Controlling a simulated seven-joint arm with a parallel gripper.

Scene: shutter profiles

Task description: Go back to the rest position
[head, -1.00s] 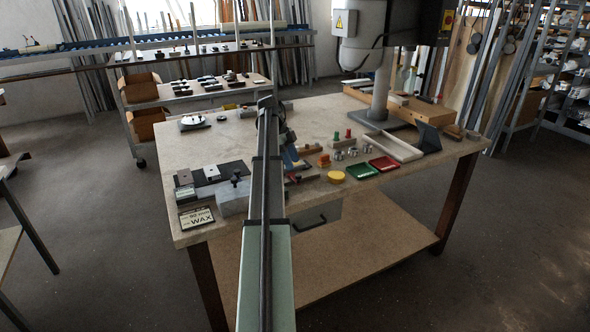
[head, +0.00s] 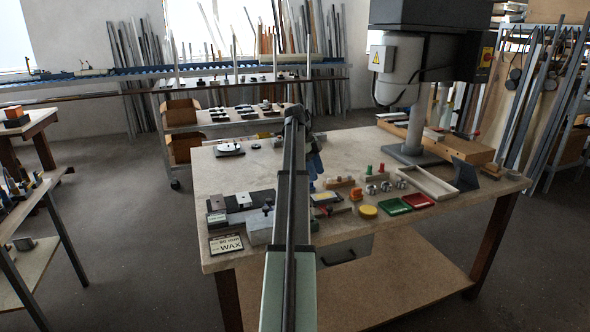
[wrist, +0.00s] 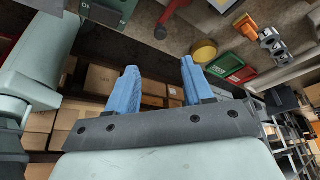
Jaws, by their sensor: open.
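My gripper (wrist: 160,82) shows in the wrist view with its two blue fingers apart and nothing between them. In the head view, a blue part of my gripper (head: 315,162) shows above the workbench (head: 245,177), partly hidden behind my own arm. My arm runs from the bottom middle of the head view out over the bench. I cannot tell the gripper's exact height above the bench.
The bench holds a yellow disc (head: 368,211), a green tray (head: 394,206), a red tray (head: 418,201), a grey block (head: 259,228) and a WAX sign (head: 226,244). A machine column (head: 414,130) stands at the back right. Open floor lies left of the bench.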

